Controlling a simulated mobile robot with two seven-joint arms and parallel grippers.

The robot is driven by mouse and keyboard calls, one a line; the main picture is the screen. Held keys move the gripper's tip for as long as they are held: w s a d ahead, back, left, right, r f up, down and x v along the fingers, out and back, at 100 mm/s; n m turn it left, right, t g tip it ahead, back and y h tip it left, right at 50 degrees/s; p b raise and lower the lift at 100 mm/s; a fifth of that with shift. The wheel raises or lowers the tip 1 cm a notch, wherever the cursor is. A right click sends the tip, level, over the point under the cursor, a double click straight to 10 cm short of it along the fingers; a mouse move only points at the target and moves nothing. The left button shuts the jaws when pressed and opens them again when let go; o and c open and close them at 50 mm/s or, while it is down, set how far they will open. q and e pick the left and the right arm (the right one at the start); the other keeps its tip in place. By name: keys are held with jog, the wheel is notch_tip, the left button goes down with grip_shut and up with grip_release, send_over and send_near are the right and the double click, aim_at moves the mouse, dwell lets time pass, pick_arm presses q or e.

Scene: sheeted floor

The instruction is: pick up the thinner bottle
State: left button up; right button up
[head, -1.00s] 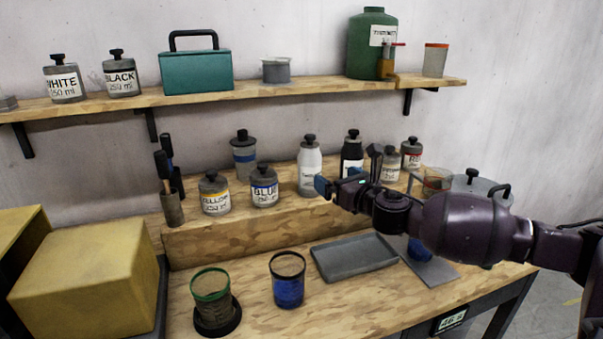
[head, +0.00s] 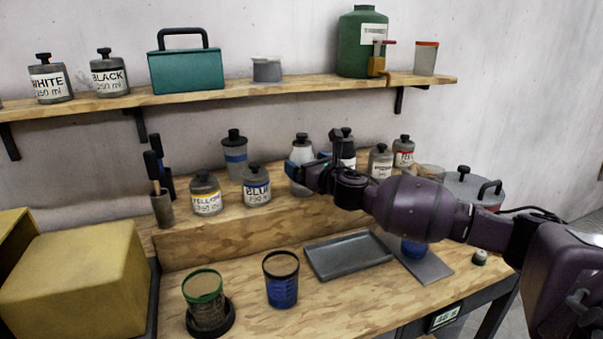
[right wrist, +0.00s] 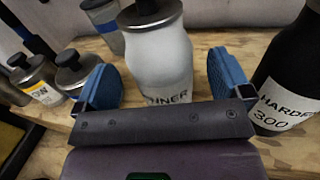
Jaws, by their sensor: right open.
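The thinner bottle (head: 301,152) is white with a black cap and stands on the raised wooden step, partly hidden by my right gripper in the head view. In the right wrist view the thinner bottle (right wrist: 160,58) stands upright between the two blue fingers, its label partly showing "INER". My right gripper (head: 308,168) is open around the bottle, with a visible gap on each side. My left gripper is not in view.
The black hardener bottle (right wrist: 290,88) stands close to the right of the fingers. The blue paint jar (head: 257,187) and yellow paint jar (head: 206,195) stand to the left. A grey tray (head: 347,257) and a blue cup (head: 281,280) sit on the lower bench.

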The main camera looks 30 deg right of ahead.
jog(key=shift+w, duration=0.95)
jog(key=shift+r, duration=0.1)
jog(key=c, duration=1.3)
